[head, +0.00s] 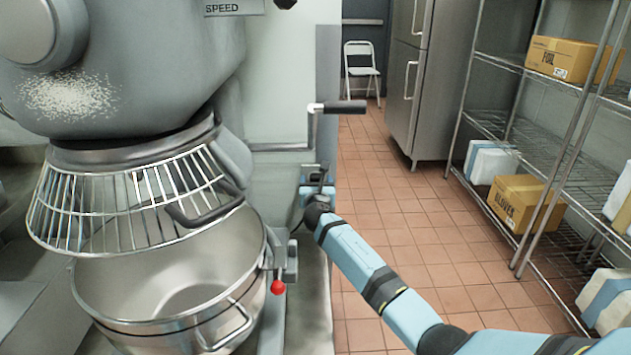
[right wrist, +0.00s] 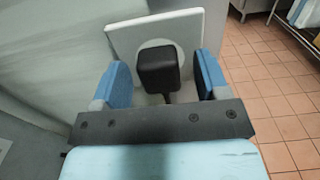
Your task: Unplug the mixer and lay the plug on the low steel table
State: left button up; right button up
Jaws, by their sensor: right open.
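The big grey mixer (head: 130,60) with its wire guard and steel bowl (head: 165,275) fills the left of the head view. In the right wrist view a black plug (right wrist: 158,68) sits against a white outlet plate (right wrist: 190,26). A short piece of dark cord shows below the plug. My right gripper (right wrist: 163,76) is open, with one blue finger on each side of the plug and gaps visible. In the head view my right gripper (head: 317,183) is beside the mixer's column, and the plug is not clear there. My left gripper is not in view. I cannot identify the low steel table.
A crank handle (head: 338,107) sticks out from the mixer above my right gripper. A red knob (head: 278,287) is beside the bowl. A wire shelf (head: 500,130) with boxes stands at right, a steel fridge (head: 420,85) and a folding chair (head: 361,68) behind. The tiled floor between is clear.

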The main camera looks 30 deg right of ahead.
dwell(0.3)
grip_shut()
jog(key=shift+p+v, duration=2.1)
jog(key=shift+v, duration=0.9)
